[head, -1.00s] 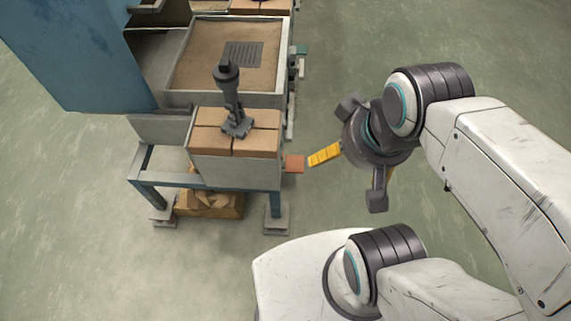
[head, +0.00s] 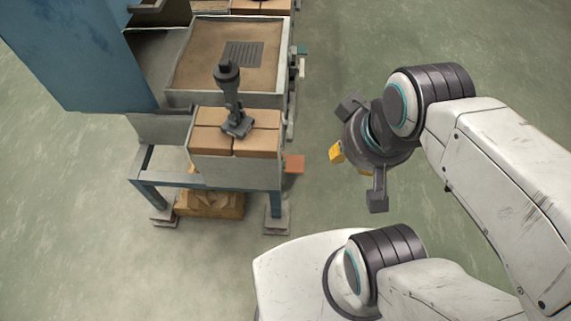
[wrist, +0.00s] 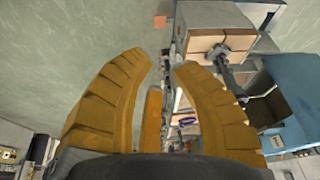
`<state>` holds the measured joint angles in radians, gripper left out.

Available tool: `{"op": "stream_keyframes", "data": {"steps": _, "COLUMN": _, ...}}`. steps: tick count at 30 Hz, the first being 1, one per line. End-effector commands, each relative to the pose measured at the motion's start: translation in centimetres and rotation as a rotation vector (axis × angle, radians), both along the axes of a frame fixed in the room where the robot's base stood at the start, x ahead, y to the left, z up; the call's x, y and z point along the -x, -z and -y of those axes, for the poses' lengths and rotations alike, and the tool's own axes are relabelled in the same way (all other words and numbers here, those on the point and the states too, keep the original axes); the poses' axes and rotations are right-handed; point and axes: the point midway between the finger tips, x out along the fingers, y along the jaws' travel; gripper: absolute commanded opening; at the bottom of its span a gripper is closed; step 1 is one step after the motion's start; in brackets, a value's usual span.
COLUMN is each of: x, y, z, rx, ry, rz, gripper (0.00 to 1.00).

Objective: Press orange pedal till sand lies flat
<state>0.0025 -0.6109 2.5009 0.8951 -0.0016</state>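The orange pedal (head: 294,164) sticks out at the lower right side of the machine. It also shows at the top of the wrist view (wrist: 160,22). The brown sand (head: 205,60) lies in a pale tray (head: 222,99) behind a box of bricks. Its surface looks mostly even, with a dark ridged patch at its right; finer relief is too small to tell. My gripper (wrist: 163,65) is to the right of the pedal in the head view, apart from it. Its yellow fingers curve inward with a gap between the tips and hold nothing.
A box of tan bricks (head: 256,142) with a dark upright lever (head: 229,92) stands in front of the sand tray. A blue panel (head: 80,50) is at the left. A tan lump (head: 210,205) lies under the frame. The floor around my gripper is clear.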

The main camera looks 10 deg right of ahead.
Motion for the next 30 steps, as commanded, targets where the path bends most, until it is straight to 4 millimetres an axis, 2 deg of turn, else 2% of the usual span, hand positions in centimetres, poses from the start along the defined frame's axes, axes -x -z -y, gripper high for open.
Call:
{"op": "stream_keyframes", "data": {"steps": 1, "x": 0.00, "y": 0.00, "z": 0.00, "rx": 0.000, "ry": 0.000, "rz": 0.000, "gripper": 0.18}}
{"op": "stream_keyframes", "data": {"steps": 7, "x": 0.00, "y": 0.00, "z": 0.00, "rx": 0.000, "ry": 0.000, "rz": 0.000, "gripper": 0.00}}
{"op": "stream_keyframes", "data": {"steps": 30, "x": 0.00, "y": 0.00, "z": 0.00, "rx": 0.000, "ry": 0.000, "rz": 0.000, "gripper": 0.00}}
